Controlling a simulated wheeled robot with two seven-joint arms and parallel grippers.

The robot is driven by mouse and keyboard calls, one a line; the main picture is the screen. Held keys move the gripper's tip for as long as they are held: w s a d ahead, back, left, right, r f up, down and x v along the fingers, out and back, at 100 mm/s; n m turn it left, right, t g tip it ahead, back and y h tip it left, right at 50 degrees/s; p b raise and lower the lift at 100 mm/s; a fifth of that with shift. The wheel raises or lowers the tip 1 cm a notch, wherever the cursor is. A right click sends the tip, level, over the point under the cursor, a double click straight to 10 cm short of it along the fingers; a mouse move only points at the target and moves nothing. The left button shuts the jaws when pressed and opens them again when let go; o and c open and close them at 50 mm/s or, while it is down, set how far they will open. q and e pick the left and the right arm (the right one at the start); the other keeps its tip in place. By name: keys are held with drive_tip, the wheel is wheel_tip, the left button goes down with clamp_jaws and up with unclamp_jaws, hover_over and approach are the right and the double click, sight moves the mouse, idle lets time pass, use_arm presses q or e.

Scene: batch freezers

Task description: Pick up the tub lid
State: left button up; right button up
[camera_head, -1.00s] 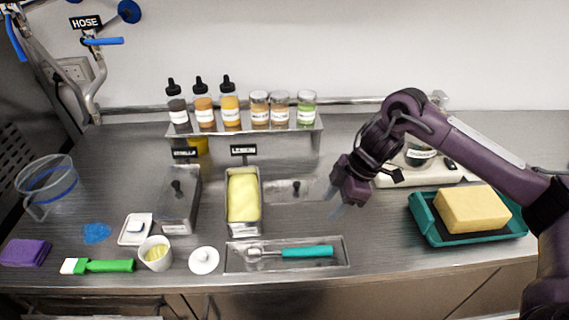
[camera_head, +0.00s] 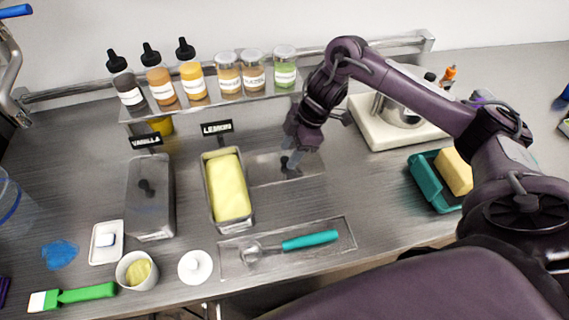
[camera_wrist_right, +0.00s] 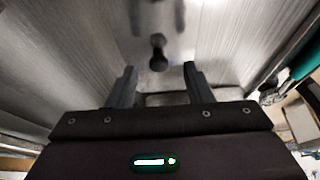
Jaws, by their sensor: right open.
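A flat steel tub lid (camera_head: 262,168) with a dark knob lies on the counter, right of the open lemon tub (camera_head: 247,222), which holds yellow ice cream. My right gripper (camera_head: 293,160) is over the lid's right part, close to the knob, and partly covers it. In the right wrist view the knob (camera_wrist_right: 158,52) stands ahead of the open fingers (camera_wrist_right: 158,82), roughly centred between them. Nothing is between the fingers. Whether they touch the lid cannot be told. The vanilla tub (camera_head: 150,205) has a similar lid with a knob. My left gripper is not in view.
A shelf (camera_head: 225,104) of bottles and jars stands behind. A tray with a teal-handled scoop (camera_head: 310,240), a white round lid (camera_head: 195,266) and a cup (camera_head: 137,272) lie in front. A white-based appliance (camera_head: 385,133) and teal tray (camera_head: 428,185) are at right.

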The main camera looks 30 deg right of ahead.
drive_tip(key=shift+w+a+f, duration=0.15)
drive_tip(key=shift+a+f, duration=0.1)
drive_tip(key=shift+f, duration=0.3)
drive_tip(key=shift+a+f, duration=0.15)
drive_tip(key=shift+f, duration=0.3)
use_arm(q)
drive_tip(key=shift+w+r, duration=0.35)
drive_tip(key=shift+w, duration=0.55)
use_arm(e)
drive_tip(key=c, duration=0.5)
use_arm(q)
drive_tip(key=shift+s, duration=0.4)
use_arm(e)
clamp_jaws()
drive_tip(key=shift+r, duration=0.15)
